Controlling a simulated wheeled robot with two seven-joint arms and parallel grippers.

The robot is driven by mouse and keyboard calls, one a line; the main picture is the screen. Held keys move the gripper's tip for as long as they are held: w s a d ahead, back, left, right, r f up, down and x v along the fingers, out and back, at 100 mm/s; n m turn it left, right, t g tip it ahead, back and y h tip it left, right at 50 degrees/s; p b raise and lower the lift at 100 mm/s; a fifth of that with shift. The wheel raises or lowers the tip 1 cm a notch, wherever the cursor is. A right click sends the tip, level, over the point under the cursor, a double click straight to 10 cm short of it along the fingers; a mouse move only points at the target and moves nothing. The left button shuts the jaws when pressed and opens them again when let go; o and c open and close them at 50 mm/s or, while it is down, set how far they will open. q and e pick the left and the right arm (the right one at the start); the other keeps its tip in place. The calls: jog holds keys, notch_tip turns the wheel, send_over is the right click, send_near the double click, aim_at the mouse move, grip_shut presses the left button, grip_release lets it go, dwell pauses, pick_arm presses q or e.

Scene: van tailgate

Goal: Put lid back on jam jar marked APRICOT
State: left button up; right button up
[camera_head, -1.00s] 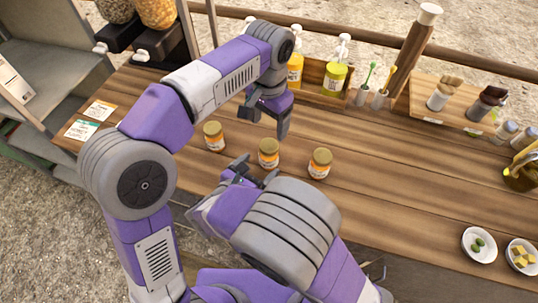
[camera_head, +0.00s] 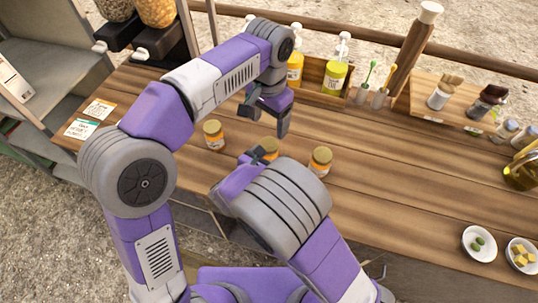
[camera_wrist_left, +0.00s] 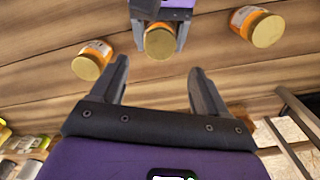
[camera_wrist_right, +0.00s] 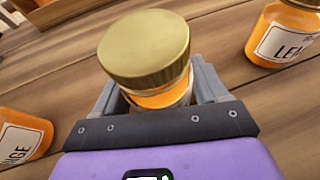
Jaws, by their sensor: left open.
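Three amber jars with gold lids stand in a row on the wooden counter: a left jar (camera_head: 213,136), a middle jar (camera_head: 268,147) and a right jar (camera_head: 320,161). My right gripper (camera_wrist_right: 160,85) has its fingers on either side of the middle jar, which shows under its gold lid (camera_wrist_right: 145,48); they look spread wide. The middle jar's label is hidden. My left gripper (camera_head: 268,118) is open and empty, above the counter behind the jars.
A wooden crate with pump bottles (camera_head: 335,79) stands at the back, beside cups with brushes (camera_head: 362,94). A tray with shakers (camera_head: 440,95) is at the back right. Small white bowls (camera_head: 479,244) stand at the front right. The counter right of the jars is clear.

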aim_at(277, 146)
grip_shut()
pick_arm(q)
jog(key=n, duration=0.3)
jog(key=d+f+n, duration=0.1)
jog(key=n, duration=0.1)
jog(key=shift+s+g, duration=0.2)
jog(key=shift+g, duration=0.1)
jog(key=n, duration=0.2)
jog(key=f+n, duration=0.1)
jog(key=n, duration=0.1)
jog(key=shift+s+d, duration=0.15)
jog(key=shift+d, duration=0.2)
jog(key=n, duration=0.4)
jog(key=shift+d+f, duration=0.15)
jog(key=shift+d, duration=0.05)
jog(key=n, duration=0.4)
jog(key=shift+f+g, duration=0.15)
jog(key=shift+g, duration=0.15)
jog(key=n, duration=1)
jog(key=shift+a+r, duration=0.35)
jog(key=shift+r, duration=0.05)
jog(key=n, duration=0.4)
jog(key=shift+w+a+r+t, duration=0.25)
jog(key=shift+a+r+t, duration=0.05)
jog(key=shift+r+t, duration=0.1)
jog(key=n, duration=0.3)
jog(key=r+n, duration=0.1)
jog(key=n, duration=0.1)
jog(key=shift+w+a, duration=0.1)
jog(key=shift+a, duration=0.3)
